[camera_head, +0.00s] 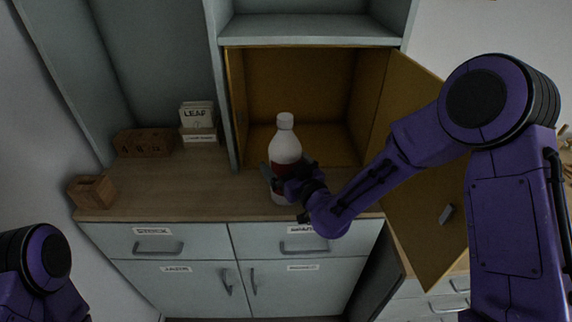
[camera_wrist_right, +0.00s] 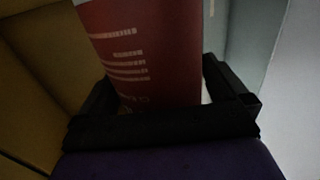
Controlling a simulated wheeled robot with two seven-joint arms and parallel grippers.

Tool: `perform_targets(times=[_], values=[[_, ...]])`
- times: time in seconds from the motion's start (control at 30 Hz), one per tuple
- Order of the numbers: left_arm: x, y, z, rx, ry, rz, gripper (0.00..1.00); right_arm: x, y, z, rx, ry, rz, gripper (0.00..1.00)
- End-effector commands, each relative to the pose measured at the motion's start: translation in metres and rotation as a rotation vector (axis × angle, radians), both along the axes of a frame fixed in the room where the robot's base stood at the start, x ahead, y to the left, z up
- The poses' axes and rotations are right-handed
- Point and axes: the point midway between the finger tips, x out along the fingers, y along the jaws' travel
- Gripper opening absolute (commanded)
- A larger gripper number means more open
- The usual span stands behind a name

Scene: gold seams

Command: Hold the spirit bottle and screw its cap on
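The spirit bottle (camera_head: 285,147), white with a dark red label, is upright at the counter's front, before the open cupboard. Its white top (camera_head: 285,120) is narrow; I cannot tell whether this is a cap or bare neck. No separate cap is visible. My right gripper (camera_head: 290,172) reaches in from the right with its fingers around the bottle's lower half. In the right wrist view the red label (camera_wrist_right: 150,55) sits between the fingers (camera_wrist_right: 158,72), whose tips appear to touch both sides. Whether the bottle's base touches the counter is unclear. My left gripper is out of view.
The wooden counter (camera_head: 190,185) is clear left of the bottle. A wooden box (camera_head: 92,192), a brown crate (camera_head: 143,143) and a "LEAF" box (camera_head: 198,116) stand further left. The yellow cupboard (camera_head: 300,85) is open, its door (camera_head: 425,190) swung out at right behind my right arm.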

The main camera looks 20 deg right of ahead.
Motion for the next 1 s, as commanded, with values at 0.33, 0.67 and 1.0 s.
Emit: perform_targets(times=[0.33, 0.67, 1.0], values=[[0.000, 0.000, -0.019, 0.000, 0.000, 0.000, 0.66, -0.047, -0.010, 0.000, -0.001, -0.002, 0.001, 1.00], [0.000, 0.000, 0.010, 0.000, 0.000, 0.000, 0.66, -0.099, -0.022, 0.013, -0.004, 0.003, 0.000, 1.00], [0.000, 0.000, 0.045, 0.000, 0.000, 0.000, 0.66, -0.116, -0.026, 0.007, -0.001, 0.001, 0.001, 1.00]])
